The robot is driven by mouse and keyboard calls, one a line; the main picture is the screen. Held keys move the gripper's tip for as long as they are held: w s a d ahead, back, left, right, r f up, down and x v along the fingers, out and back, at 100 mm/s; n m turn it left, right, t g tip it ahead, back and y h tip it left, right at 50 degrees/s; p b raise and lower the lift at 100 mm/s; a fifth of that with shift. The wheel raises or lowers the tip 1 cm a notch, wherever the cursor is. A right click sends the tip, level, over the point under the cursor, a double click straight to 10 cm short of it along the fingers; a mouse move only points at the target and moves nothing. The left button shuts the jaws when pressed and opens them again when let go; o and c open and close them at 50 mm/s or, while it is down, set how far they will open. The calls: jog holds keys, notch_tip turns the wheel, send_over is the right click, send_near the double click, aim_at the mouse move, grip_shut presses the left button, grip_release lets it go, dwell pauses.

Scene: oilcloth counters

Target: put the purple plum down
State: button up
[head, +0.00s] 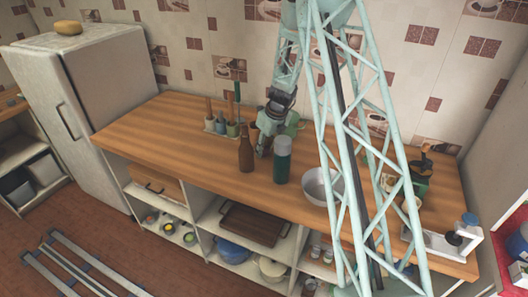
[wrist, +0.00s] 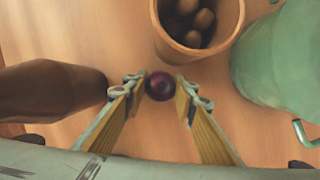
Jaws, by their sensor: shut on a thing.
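The purple plum (wrist: 160,86) is small, dark and round. In the wrist view it sits between the two fingertips of my gripper (wrist: 161,88), which is shut on it. Wooden counter shows around it; I cannot tell whether the plum touches the surface. In the head view my gripper (head: 262,149) is low over the wooden counter (head: 170,125), between a brown bottle and a green flask, and the plum is hidden.
The brown bottle (wrist: 50,92) stands close left of my fingers. A brown pot (wrist: 163,32) holding brown oval things and a green jug (wrist: 285,55) are close beyond. The green flask (head: 282,160) and metal bowl (head: 318,186) stand right. The counter's left end is clear.

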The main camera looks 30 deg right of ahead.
jog(key=shift+r, duration=0.15)
notch_tip(320, 180, up, 18)
jog(key=p, duration=0.1)
jog(key=shift+p, duration=0.4)
dwell(0.3)
jog(key=shift+w, duration=0.1)
dwell(0.8)
